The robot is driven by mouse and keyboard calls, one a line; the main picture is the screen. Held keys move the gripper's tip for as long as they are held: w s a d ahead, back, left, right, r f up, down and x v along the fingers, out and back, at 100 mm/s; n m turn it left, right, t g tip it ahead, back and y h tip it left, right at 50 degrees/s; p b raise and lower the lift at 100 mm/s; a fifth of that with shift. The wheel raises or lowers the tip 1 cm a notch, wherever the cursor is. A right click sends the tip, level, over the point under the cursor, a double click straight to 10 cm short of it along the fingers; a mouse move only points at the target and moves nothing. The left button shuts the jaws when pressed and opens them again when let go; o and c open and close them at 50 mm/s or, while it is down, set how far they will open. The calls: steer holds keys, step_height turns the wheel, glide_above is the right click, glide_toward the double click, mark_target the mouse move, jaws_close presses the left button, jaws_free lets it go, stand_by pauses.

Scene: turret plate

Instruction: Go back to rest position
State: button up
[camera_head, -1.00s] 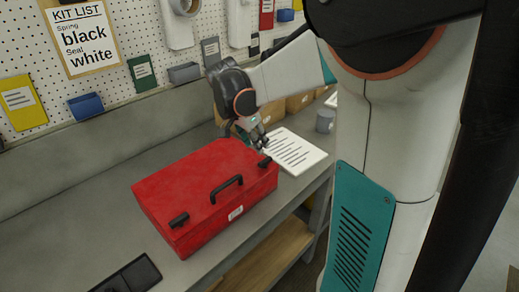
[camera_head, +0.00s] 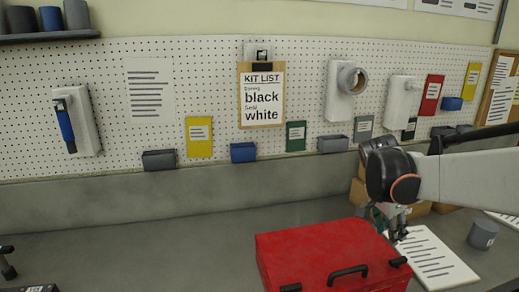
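My gripper (camera_head: 396,226) hangs at the end of my arm, which reaches in from the right edge. It points down just behind the right part of a red toolbox (camera_head: 300,250) with a black handle. The toolbox lid is shut. The fingers are small and partly in shadow, and I cannot tell whether they are apart or closed. I see no object clearly held in them. A kit list (camera_head: 261,95) on the pegboard reads "black" and "white".
A white printed sheet (camera_head: 432,262) lies right of the toolbox, with a grey cup (camera_head: 482,235) beyond it. Cardboard boxes (camera_head: 362,190) stand behind my gripper. The grey bench (camera_head: 150,245) is largely clear left of the toolbox. A black object (camera_head: 8,265) stands at the far left.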

steer(key=s+a+f+n+t+y+b, duration=0.2)
steer(key=s+a+f+n+t+b, duration=0.1)
steer(key=s+a+n, duration=0.5)
steer(key=s+a+f+n+t+y+b, duration=0.2)
steer(key=s+a+n, duration=0.5)
steer(key=a, duration=0.4)
steer(key=shift+s+f+n+t+b, duration=0.4)
steer(key=shift+s+f+t+b, duration=0.25)
steer(key=shift+s+f, duration=0.2)
